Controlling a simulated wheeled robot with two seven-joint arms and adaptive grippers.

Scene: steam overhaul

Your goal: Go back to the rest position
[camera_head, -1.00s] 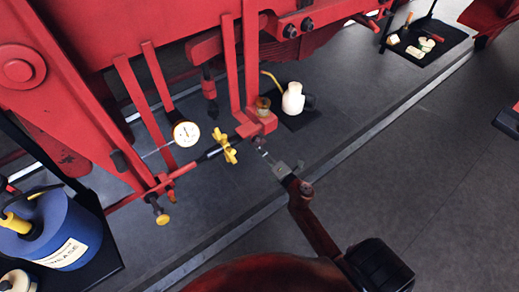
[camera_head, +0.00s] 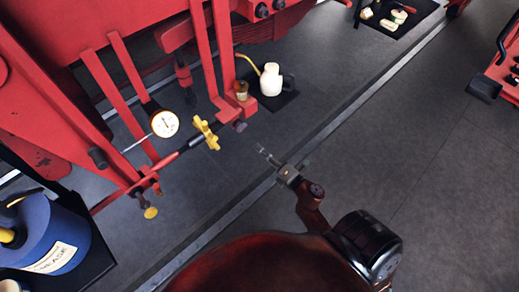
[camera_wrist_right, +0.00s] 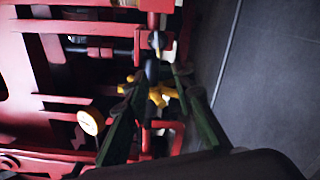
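My right gripper (camera_head: 263,153) is in the middle of the head view, above the dark floor, to the right of the red frame's lower end. It is apart from the yellow winged handle (camera_head: 207,135) and the red bracket. In the right wrist view the two dark green fingers (camera_wrist_right: 158,90) are spread apart. The yellow handle (camera_wrist_right: 160,94) shows beyond and between them, and I see nothing held. My left gripper is in neither view.
Red framework (camera_head: 65,105) with a white dial gauge (camera_head: 165,124) stands at left. A white oil can (camera_head: 271,80) is on a dark mat behind. A blue grease drum (camera_head: 45,235) is at lower left. A black tray (camera_head: 418,15) with small items lies at upper right. The right floor is mostly clear.

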